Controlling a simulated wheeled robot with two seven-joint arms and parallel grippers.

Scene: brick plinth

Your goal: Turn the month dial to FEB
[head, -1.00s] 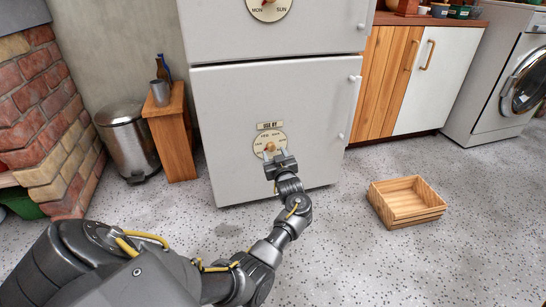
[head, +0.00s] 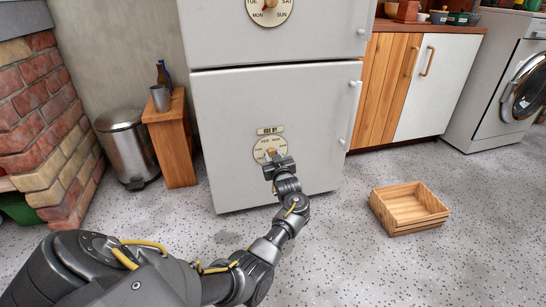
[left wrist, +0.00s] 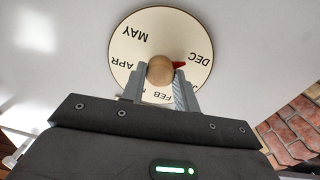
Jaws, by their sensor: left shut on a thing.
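The month dial (head: 263,157) is a cream disc with month names, under a USE BY plate (head: 270,130) on the fridge's lower door. It also shows in the left wrist view (left wrist: 140,45), where MAY, APR, FEB and DEC can be read. My left gripper (head: 276,160) reaches it from below. In the left wrist view its fingers (left wrist: 160,85) are shut on the round wooden knob (left wrist: 160,68) at the dial's middle. A red pointer (left wrist: 179,64) sticks out to the right, close to DEC. The fingers cover part of the lower dial. My right gripper is not in view.
The white fridge (head: 230,110) has another dial (head: 268,10) above. A pedal bin (head: 127,145) and wooden stand (head: 172,145) are at its left. An empty wooden crate (head: 408,208) lies on the floor at the right. The floor between is clear.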

